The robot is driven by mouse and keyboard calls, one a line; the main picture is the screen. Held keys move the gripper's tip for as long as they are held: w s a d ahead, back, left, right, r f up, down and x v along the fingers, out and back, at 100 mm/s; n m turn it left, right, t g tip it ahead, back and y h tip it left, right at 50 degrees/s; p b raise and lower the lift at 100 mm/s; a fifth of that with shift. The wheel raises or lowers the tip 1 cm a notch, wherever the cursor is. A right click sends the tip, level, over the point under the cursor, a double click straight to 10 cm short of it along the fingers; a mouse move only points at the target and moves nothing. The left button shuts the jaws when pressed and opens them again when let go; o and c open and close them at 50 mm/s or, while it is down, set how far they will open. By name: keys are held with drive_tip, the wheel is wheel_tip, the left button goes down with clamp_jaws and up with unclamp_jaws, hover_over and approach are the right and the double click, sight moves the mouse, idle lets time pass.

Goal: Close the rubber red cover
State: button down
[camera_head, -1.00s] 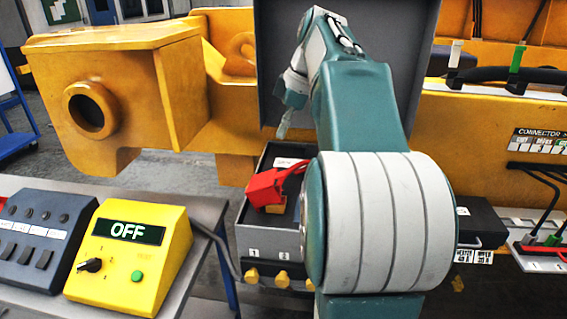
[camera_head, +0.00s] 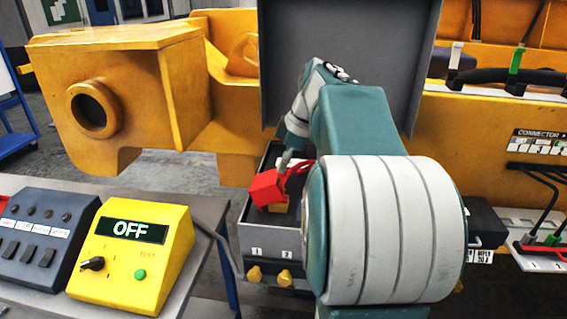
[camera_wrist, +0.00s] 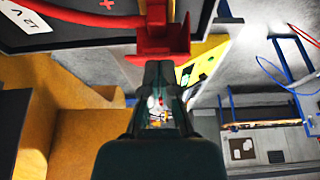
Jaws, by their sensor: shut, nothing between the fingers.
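The red rubber cover (camera_head: 268,186) stands tilted up inside the open grey box (camera_head: 262,238), near its left side. In the wrist view the red cover (camera_wrist: 160,42) is right in front of my fingertips, with a red strap running left from it. My gripper (camera_head: 284,166) is shut and empty, its tip at the upper edge of the cover. In the wrist view my gripper (camera_wrist: 160,68) points at the cover's edge and seems to touch or nearly touch it; I cannot tell which. My arm hides the right part of the box.
The box's grey lid (camera_head: 385,60) stands open behind my arm. A yellow tester (camera_head: 135,255) reading OFF and a dark switch box (camera_head: 38,240) are on a table at left. A large yellow casting (camera_head: 120,90) stands behind. Cables and connectors (camera_head: 540,240) lie at right.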

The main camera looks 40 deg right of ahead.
drive_tip(key=s+d+f+t+y, duration=0.2)
drive_tip(key=d, duration=0.1)
drive_tip(key=shift+s+f+t, duration=0.2)
drive_tip(key=shift+s+t, duration=0.1)
drive_tip(key=shift+s+d+f+y, duration=0.1)
drive_tip(key=shift+s+f+y, duration=0.15)
drive_tip(key=shift+y, duration=0.05)
drive_tip(key=shift+s+d+f, duration=0.1)
drive_tip(key=shift+s+f, duration=0.15)
drive_tip(key=shift+f, duration=0.15)
drive_tip(key=shift+w, duration=0.1)
